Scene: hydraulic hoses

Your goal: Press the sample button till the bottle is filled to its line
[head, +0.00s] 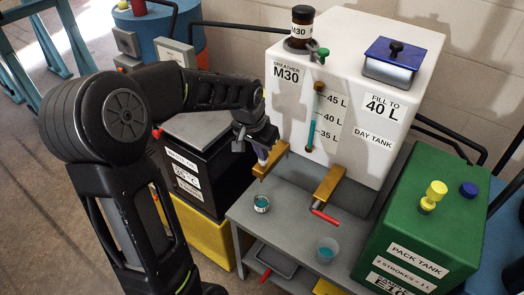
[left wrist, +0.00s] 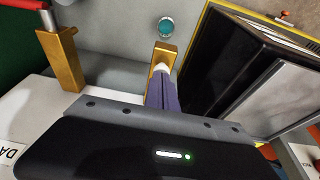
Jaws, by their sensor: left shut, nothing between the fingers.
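The small sample bottle (head: 261,203) holds teal liquid and stands upright on the grey bench below a brass sampling spout (head: 273,160) on the white day tank (head: 345,80). In the left wrist view the bottle (left wrist: 166,27) shows from above as a teal disc, just beyond the brass spout (left wrist: 165,50). My left gripper (head: 263,158) is shut and empty, its fingertips (left wrist: 161,70) at the top of the spout. The fingers cover the sample button, and I cannot tell whether it is pressed down. The bottle's line is too small to make out. My right gripper is not in view.
A second brass tap (head: 330,185) with a red handle stands to the right, above a clear cup (head: 327,250) of teal liquid. A black box (head: 200,150) stands left of the bench (head: 285,235). The green pack tank (head: 420,215) stands at the right.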

